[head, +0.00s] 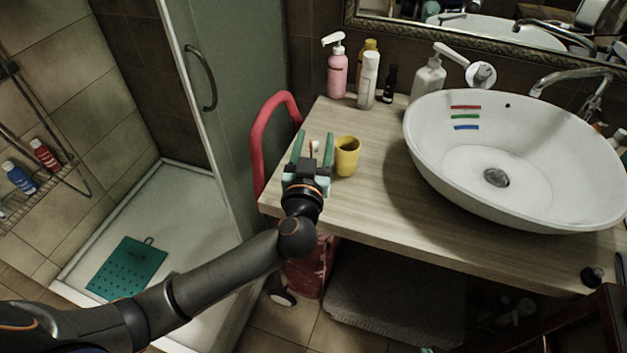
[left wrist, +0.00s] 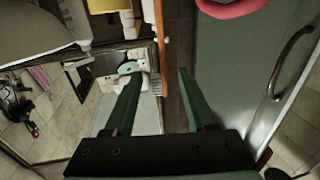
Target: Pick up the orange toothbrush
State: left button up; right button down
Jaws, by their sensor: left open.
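The orange toothbrush (head: 311,149) shows as a thin orange strip with a small white patch, between the fingers of my left gripper (head: 314,137) over the left end of the counter. In the left wrist view the toothbrush (left wrist: 163,45) runs down between the two green fingers of the left gripper (left wrist: 160,77), with pale bristles near its lower end. The fingers are apart, with gaps on both sides of the toothbrush. The gripper's body hides part of it in the head view. My right gripper is not in view.
A yellow cup (head: 347,157) stands just right of the left gripper. Pink (head: 337,72) and white (head: 368,80) bottles stand behind on the wooden counter (head: 385,185). A white basin (head: 520,200) fills its right part. A red curved handle (head: 262,140) rises at the counter's left edge.

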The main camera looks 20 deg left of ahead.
pick_arm(q)
jog(key=shift+w+a+b, duration=0.2)
jog(key=shift+w+b, duration=0.45)
jog(key=shift+w, duration=0.6)
grip_shut()
dwell(0.5)
